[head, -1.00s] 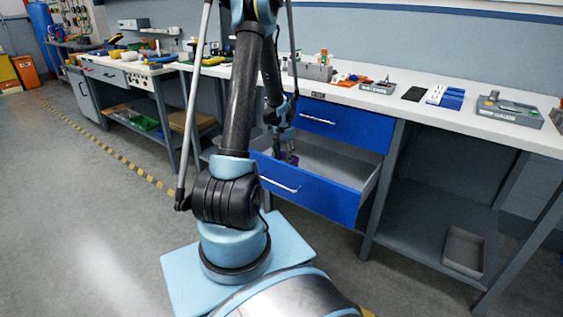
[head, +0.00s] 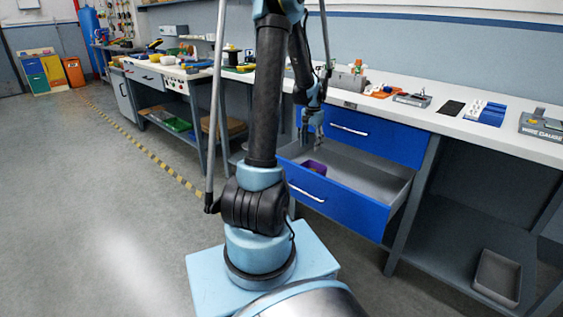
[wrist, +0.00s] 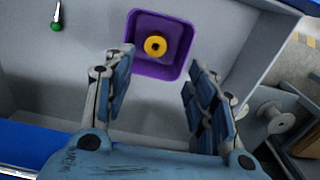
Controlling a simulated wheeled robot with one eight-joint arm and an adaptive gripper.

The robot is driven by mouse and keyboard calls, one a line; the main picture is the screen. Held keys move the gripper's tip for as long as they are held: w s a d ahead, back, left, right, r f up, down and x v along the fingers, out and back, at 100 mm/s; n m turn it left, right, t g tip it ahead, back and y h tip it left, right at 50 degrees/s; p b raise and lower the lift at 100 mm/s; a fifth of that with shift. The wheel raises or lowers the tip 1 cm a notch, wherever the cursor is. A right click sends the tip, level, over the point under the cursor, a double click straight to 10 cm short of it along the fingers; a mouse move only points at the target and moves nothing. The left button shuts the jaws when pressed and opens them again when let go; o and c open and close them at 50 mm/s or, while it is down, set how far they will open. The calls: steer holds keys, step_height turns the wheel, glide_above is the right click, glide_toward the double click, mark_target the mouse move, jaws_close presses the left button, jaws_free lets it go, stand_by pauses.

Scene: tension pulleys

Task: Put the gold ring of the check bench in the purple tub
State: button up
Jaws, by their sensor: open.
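The purple tub (head: 315,167) stands inside the open blue drawer of the bench; in the wrist view the tub (wrist: 180,34) is seen from above. A gold ring (wrist: 155,53) with a dark centre lies flat on the tub's floor. My gripper (head: 312,136) is above the tub and the drawer, clear of both. In the wrist view its fingers (wrist: 160,78) are spread apart with nothing between them. The ring is hidden by the tub's wall in the head view.
The open drawer (head: 338,200) juts out below a shut blue drawer (head: 375,140). A green-tipped tool (wrist: 57,25) lies in the drawer. Several fixtures stand on the white benchtop (head: 440,115). A grey bin (head: 497,277) sits on the lower shelf. The floor at left is open.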

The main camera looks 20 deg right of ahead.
steer(key=s+a+r+n, duration=0.2)
steer(key=a+r, duration=0.1)
steer(key=a, duration=0.5)
steer(key=s+a+r+n+t, duration=0.15)
steer(key=a+r, duration=0.25)
steer(key=a, duration=0.4)
steer(key=s+a+r+n+g, duration=0.1)
steer(key=s+a+r+n, duration=0.2)
steer(key=a, duration=0.5)
steer(key=s+a+f+n+t, duration=0.1)
steer(key=s+a+f+n, duration=0.1)
steer(key=s+a, duration=0.6)
steer(key=s+a+f+n, duration=0.3)
steer(key=s+a+n, duration=0.2)
steer(key=s+a, duration=0.3)
steer(key=shift+s+f+t, duration=0.35)
steer(key=shift+s, duration=0.05)
